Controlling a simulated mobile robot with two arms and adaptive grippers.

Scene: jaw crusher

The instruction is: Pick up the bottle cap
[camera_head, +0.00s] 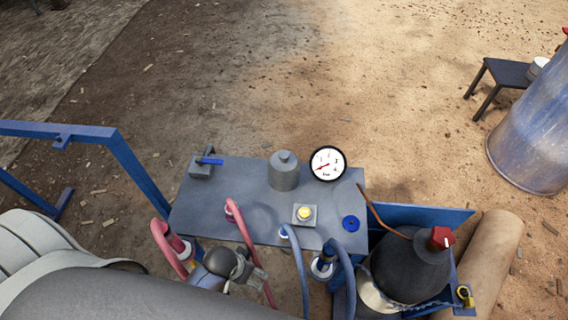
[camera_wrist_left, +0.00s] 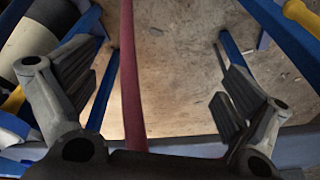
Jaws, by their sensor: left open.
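A grey, bottle-shaped cylinder with a small knob on top (camera_head: 284,172) stands upright on the grey table panel (camera_head: 215,208). It looks like the bottle cap, though I cannot be sure. My left gripper (camera_head: 256,280) is below the table's near edge in the head view, well apart from the grey cylinder. In the left wrist view my left gripper (camera_wrist_left: 155,92) has its fingers wide apart. A dark red hose (camera_wrist_left: 130,70) runs through the picture between them, and I cannot tell its distance. The grey cylinder does not show in the wrist view. My right gripper is not in view.
A dark gas bottle (camera_head: 408,268) stands right.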

